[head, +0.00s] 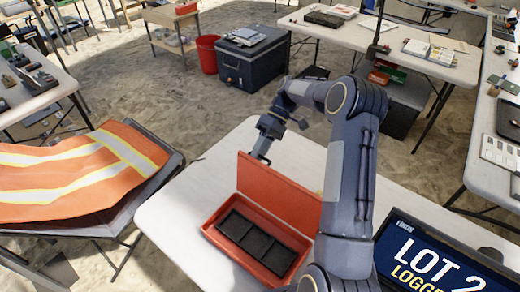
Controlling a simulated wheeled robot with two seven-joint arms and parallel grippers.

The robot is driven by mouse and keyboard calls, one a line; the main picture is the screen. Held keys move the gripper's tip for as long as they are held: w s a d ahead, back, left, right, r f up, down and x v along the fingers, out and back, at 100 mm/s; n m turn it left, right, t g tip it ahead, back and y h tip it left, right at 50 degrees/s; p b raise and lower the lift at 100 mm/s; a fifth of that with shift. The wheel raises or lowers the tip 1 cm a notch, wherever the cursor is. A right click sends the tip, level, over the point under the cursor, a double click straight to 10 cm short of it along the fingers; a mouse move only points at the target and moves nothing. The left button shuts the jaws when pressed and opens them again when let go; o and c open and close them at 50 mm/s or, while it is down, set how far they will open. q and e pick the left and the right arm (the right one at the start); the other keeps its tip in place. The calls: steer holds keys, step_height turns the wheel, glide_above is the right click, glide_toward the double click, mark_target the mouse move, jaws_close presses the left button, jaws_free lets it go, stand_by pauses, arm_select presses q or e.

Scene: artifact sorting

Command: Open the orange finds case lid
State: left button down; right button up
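The orange finds case (213,229) sits on the white table with its lid (275,190) raised and standing steeply up along its far side. The case's interior shows, with a black insert of several square recesses that look empty. My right gripper (262,157) is at the far top edge of the lid, pointing down just behind it. Its fingertips are small and partly hidden by the lid, so I cannot tell whether they are open or touch it. My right arm crosses in front of the lid's right end. My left gripper is not in view.
A dark sign reading "LOT 2" (430,262) stands at the table's right front. The white table (180,213) is bare left of the case. A cot with an orange vest (75,172) is at the left. A cooler (250,68) and red bucket (207,54) stand behind.

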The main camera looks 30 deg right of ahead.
steer(key=shift+r, duration=0.25)
steer(key=v, duration=0.7)
steer(key=shift+d+b, duration=0.35)
steer(key=shift+b, duration=0.1)
steer(key=shift+r, duration=0.1)
